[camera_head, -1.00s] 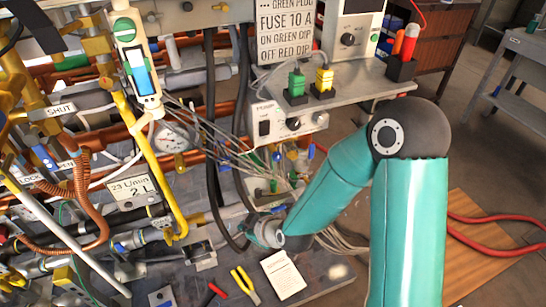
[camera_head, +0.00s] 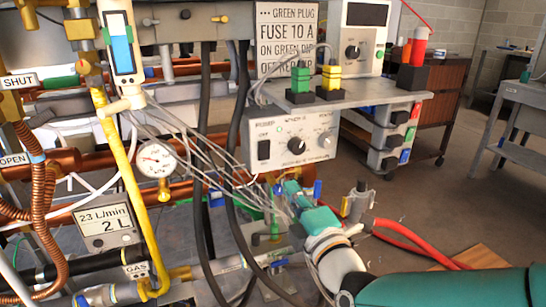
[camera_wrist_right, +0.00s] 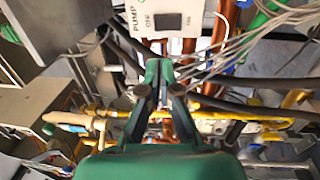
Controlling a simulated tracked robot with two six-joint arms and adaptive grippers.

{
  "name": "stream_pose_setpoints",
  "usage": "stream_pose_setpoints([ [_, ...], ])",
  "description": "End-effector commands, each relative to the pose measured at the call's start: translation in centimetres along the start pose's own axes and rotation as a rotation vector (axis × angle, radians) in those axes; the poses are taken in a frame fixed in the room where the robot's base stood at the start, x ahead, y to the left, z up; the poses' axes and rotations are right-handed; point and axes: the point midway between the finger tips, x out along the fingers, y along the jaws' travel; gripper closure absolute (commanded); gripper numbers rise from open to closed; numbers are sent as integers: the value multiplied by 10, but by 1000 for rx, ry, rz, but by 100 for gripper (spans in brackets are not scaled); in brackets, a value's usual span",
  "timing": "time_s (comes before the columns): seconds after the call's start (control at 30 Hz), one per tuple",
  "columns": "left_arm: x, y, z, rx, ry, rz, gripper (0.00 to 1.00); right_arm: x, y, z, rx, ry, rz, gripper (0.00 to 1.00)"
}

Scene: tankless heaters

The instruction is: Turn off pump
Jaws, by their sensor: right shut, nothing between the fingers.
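The pump box (camera_head: 293,143) is a white-grey control unit under the grey shelf, in the middle of the head view. It has a dark rocker switch (camera_head: 264,150) at its left end and knobs to the right. In the right wrist view the box (camera_wrist_right: 190,19) is at the top, with the switch (camera_wrist_right: 168,21) just beyond the fingertips. My right gripper (camera_head: 289,190), green, is below the box, apart from it. It also shows in the wrist view (camera_wrist_right: 158,68), shut and empty, its fingers pointing toward the switch. My left gripper is not in view.
Thin grey wires (camera_head: 195,145) and black hoses (camera_head: 236,130) hang left of the box and around my gripper. A gauge (camera_head: 155,160) and yellow pipe (camera_head: 130,185) stand further left. The shelf (camera_head: 365,97) holds green and yellow plugs. Open floor is at right.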

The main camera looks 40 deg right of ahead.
Motion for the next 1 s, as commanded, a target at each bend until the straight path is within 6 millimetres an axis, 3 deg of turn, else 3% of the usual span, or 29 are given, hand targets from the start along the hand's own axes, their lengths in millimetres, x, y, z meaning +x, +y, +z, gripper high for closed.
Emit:
stream_pose_setpoints([
  [0.27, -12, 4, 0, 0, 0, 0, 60, 7, 2, 1, -2, -3, -6, 100],
  [0.77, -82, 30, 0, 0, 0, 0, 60, 51, 4, 0, 1, -1, -8, 100],
  [1.0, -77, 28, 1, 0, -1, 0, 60, 101, -2, 0, 2, -1, 0, 100],
])
